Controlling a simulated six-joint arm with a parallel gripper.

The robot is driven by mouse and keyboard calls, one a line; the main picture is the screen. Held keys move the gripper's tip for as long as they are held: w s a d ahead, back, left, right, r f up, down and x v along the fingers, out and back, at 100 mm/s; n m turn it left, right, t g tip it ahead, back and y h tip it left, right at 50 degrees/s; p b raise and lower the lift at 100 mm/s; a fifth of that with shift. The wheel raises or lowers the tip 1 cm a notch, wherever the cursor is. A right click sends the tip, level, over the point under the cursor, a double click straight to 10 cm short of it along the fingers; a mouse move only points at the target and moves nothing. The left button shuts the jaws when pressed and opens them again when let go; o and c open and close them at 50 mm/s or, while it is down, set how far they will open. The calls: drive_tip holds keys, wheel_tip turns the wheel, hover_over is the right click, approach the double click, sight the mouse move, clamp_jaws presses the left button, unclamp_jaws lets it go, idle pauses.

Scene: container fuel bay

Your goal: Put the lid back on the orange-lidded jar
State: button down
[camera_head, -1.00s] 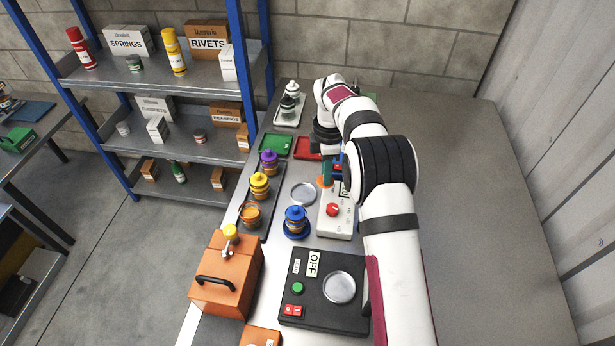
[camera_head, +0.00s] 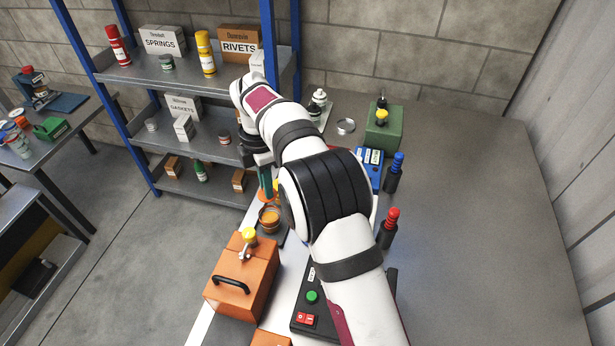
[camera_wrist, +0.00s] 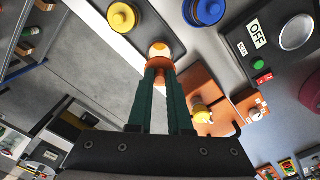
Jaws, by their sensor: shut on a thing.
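My gripper (camera_head: 267,196) has teal fingers pointing down and is shut on the orange lid. In the wrist view the orange lid (camera_wrist: 160,63) shows at the tips of my gripper (camera_wrist: 160,74). The open jar (camera_head: 269,219) with orange contents stands at the left edge of the bench, just below the lid in the head view. In the wrist view the jar (camera_wrist: 168,46) is partly hidden behind the lid. Whether lid and jar touch cannot be told.
An orange box (camera_head: 240,281) with a black handle and yellow knob stands close in front of the jar. A yellow-lidded jar (camera_wrist: 122,17) and a blue-lidded jar (camera_wrist: 204,10) are nearby. The black OFF panel (camera_wrist: 262,48) lies to the right.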

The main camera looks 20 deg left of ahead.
drive_tip(key=shift+s+a+f, duration=0.1)
drive_tip(key=shift+a+f, duration=0.05)
drive_tip(key=shift+f, duration=3.05)
drive_tip(key=shift+f, duration=0.15)
drive_tip(key=shift+c, duration=1.4)
unclamp_jaws()
drive_tip(key=shift+r, duration=3.5)
